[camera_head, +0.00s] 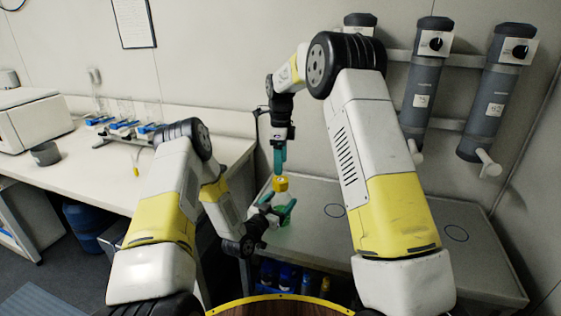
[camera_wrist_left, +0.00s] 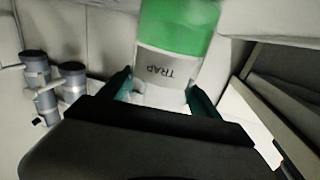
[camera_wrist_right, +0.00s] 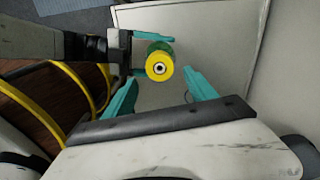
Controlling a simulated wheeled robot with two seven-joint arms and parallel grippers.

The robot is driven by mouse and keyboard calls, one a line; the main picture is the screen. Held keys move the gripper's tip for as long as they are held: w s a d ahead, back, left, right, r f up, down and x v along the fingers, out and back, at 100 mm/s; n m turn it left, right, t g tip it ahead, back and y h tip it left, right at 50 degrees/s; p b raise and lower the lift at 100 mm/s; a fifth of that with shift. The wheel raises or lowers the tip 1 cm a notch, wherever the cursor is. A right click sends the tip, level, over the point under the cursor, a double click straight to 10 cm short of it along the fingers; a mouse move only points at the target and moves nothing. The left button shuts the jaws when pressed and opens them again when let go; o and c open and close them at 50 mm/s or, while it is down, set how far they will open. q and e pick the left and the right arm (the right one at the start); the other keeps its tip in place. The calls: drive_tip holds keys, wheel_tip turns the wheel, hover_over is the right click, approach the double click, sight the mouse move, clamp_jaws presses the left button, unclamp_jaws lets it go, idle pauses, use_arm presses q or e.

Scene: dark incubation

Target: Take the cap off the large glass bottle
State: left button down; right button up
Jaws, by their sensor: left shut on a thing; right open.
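The glass bottle (camera_head: 284,216) has green contents and a white label reading "TRAP", seen in the left wrist view (camera_wrist_left: 168,68). My left gripper (camera_head: 278,204) is shut on it and holds it above the grey bench. A yellow cap (camera_head: 280,184) is on the bottle's top. In the right wrist view the cap (camera_wrist_right: 159,66) shows its round top, with a dark centre. My right gripper (camera_head: 280,170) points down just above the cap. It is open and empty, its fingers apart on either side of the cap's line. Most of the bottle is hidden in the right wrist view.
The grey bench (camera_head: 325,240) below has dark circle marks and much bare top. Grey cylinders (camera_head: 421,90) hang on the wall at right. A white bench (camera_head: 110,170) at left carries a dark cup (camera_head: 46,154) and glassware with blue bases (camera_head: 122,127).

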sight(281, 180)
drive_tip(key=m, duration=0.6)
drive_tip(key=shift+f, duration=4)
